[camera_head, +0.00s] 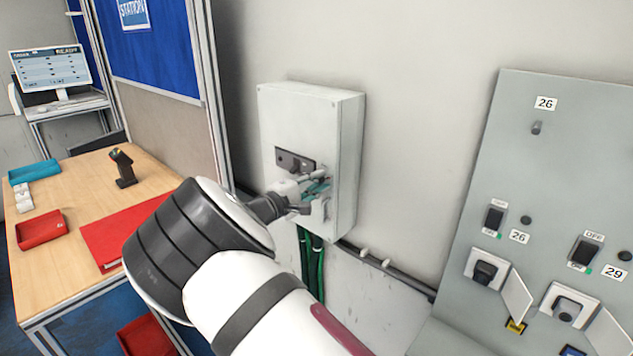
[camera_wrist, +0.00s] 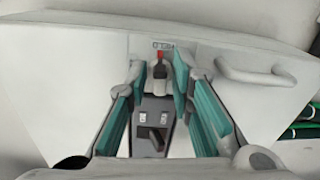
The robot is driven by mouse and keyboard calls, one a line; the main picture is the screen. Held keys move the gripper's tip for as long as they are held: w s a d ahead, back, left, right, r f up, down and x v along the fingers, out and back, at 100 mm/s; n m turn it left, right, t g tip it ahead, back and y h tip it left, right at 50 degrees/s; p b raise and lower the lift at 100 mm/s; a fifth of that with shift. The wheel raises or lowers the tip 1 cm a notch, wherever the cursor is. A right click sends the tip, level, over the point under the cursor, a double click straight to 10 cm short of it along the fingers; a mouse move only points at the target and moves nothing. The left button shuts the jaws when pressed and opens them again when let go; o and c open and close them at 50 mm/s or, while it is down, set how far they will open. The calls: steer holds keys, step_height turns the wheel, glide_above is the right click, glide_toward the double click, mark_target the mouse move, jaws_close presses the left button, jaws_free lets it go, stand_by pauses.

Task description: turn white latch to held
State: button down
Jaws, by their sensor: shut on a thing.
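A pale grey-white wall box (camera_head: 308,105) has a dark plate (camera_head: 290,159) on its front. My gripper (camera_head: 312,188) reaches to the box front, just below and right of this plate, and covers part of it. In the wrist view, my gripper's teal-padded fingers (camera_wrist: 160,80) stand on both sides of a small latch piece (camera_wrist: 159,84) with a red mark above it. The fingers are shut on it. Its exact shape and turn are partly hidden. A small label (camera_wrist: 163,44) sits above it, too small to read. A dark lever (camera_wrist: 155,138) shows on the plate between the fingers.
A white handle (camera_wrist: 252,72) stands out from the box right of the fingers. Green cables (camera_head: 311,262) hang below the box. A grey switch panel (camera_head: 590,130) is at right. A wooden table (camera_head: 75,180) with red and blue trays is at left.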

steer(key=shift+f+m, duration=0.1)
steer(key=shift+m, duration=0.5)
steer(key=c, duration=1.7)
jaws_free()
steer(key=v, duration=1.2)
